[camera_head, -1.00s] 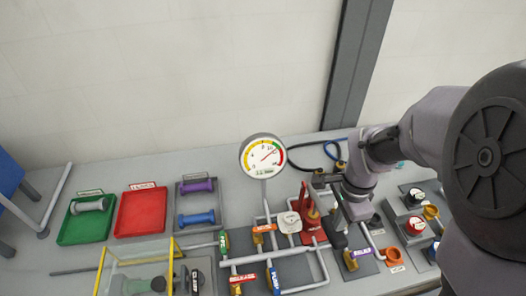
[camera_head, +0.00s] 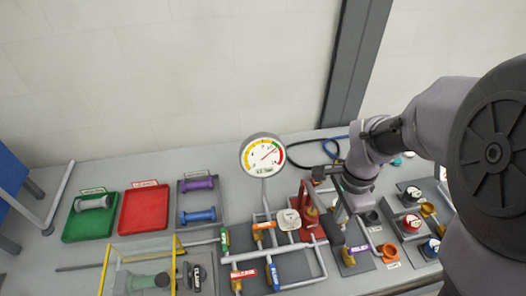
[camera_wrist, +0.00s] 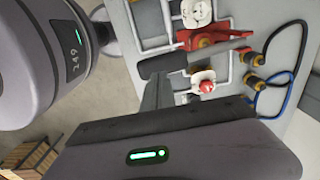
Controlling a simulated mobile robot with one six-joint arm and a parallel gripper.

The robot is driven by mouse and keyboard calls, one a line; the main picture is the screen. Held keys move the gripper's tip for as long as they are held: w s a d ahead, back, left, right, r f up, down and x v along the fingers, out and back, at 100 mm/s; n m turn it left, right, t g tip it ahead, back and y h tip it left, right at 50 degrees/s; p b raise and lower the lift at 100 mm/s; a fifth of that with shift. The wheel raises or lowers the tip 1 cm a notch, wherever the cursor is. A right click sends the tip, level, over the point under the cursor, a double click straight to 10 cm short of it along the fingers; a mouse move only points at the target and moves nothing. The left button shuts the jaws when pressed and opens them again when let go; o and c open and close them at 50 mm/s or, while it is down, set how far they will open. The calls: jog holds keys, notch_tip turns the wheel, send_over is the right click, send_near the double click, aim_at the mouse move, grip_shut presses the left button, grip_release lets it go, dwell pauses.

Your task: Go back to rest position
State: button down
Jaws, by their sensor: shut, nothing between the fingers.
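My gripper (camera_head: 338,220) hangs from my arm at the right of the head view, above the bench beside the red valve assembly (camera_head: 309,218). Its fingers are shut with nothing between them. In the wrist view my gripper (camera_wrist: 158,85) shows as dark fingers in front of the pipework, and the red part (camera_wrist: 205,38) is just beyond them. From the head view I cannot tell the exact height of the fingertips above the pipes.
A round gauge (camera_head: 263,155) stands upright behind the pipes. Green (camera_head: 75,226) and red (camera_head: 143,208) trays lie at left, near a yellow-framed box (camera_head: 108,262). Knobs and button blocks (camera_head: 411,222) stand right of my gripper. Blue and black hoses (camera_head: 328,147) lie behind.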

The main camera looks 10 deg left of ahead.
notch_tip(320, 180, up, 2)
jog(key=shift+p, duration=0.35)
jog(key=shift+s+b, duration=0.1)
jog(key=shift+b, duration=0.45)
jog(key=s+a+n+t+y+b, duration=0.1)
jog(key=s+a+n+t+b, duration=0.1)
jog(key=s+n+b, duration=0.3)
jog(key=s+a+f+n+t+y+b, duration=0.1)
jog(key=s+n+b, duration=0.4)
jog(key=b, duration=0.5)
jog(key=s+a+t, duration=0.1)
jog(key=s+t, duration=0.1)
jog(key=shift+s+t+b, duration=0.3)
jog(key=shift+s+t, duration=0.05)
jog(key=shift+t, duration=0.05)
jog(key=shift+f, duration=0.1)
